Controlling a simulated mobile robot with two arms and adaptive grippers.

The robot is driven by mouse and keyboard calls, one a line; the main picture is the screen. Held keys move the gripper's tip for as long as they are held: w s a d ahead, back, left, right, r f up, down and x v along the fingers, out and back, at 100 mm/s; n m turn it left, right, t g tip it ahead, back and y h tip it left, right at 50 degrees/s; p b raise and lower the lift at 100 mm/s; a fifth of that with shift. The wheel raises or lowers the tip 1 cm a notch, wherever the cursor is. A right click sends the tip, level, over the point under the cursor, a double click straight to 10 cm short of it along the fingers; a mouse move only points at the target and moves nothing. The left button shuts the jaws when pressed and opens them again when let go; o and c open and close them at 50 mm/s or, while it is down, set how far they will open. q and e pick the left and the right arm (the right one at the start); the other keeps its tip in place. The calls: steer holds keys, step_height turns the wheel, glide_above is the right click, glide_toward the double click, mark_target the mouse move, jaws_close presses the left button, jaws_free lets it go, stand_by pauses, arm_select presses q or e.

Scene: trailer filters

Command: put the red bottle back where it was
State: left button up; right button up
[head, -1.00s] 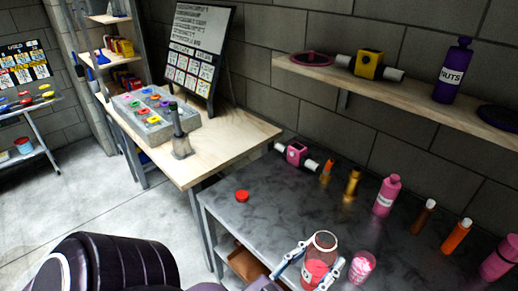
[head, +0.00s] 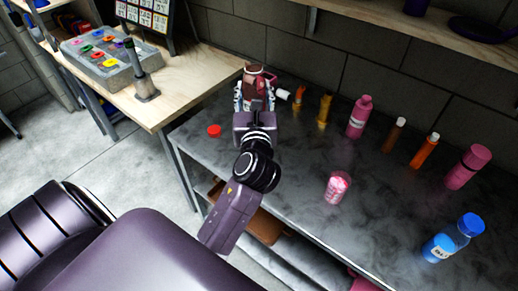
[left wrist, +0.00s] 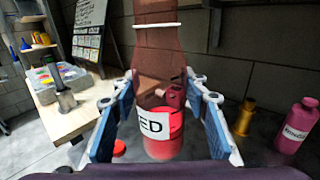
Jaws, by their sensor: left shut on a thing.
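The red bottle (left wrist: 158,50) is clear reddish plastic with red liquid at the bottom and a white label reading "ED". It stands roughly upright between the blue-padded fingers of my left gripper (left wrist: 162,118), which is shut on it. In the head view, my left gripper (head: 254,98) and the red bottle (head: 256,84) are at the far left end of the metal table (head: 285,205). Whether its base touches the table is hidden. A round red cap (head: 214,131) lies on the table left of the gripper. My right gripper is not in view.
Left is a wooden bench (head: 190,85).

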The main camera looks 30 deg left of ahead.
arm_select(q)
steer(key=w+a+r+y, duration=0.1)
steer(key=w+a, duration=0.1)
steer(key=w, duration=0.2)
step_height(320, 180, down, 19)
steer(key=w+n+g+b, duration=0.1)
steer(key=b, duration=0.4)
steer(key=shift+w+b, duration=0.25)
steer(key=shift+b, duration=0.15)
steer(key=shift+f, duration=0.1)
steer(key=shift+f, duration=0.15)
steer(key=o, duration=1.4)
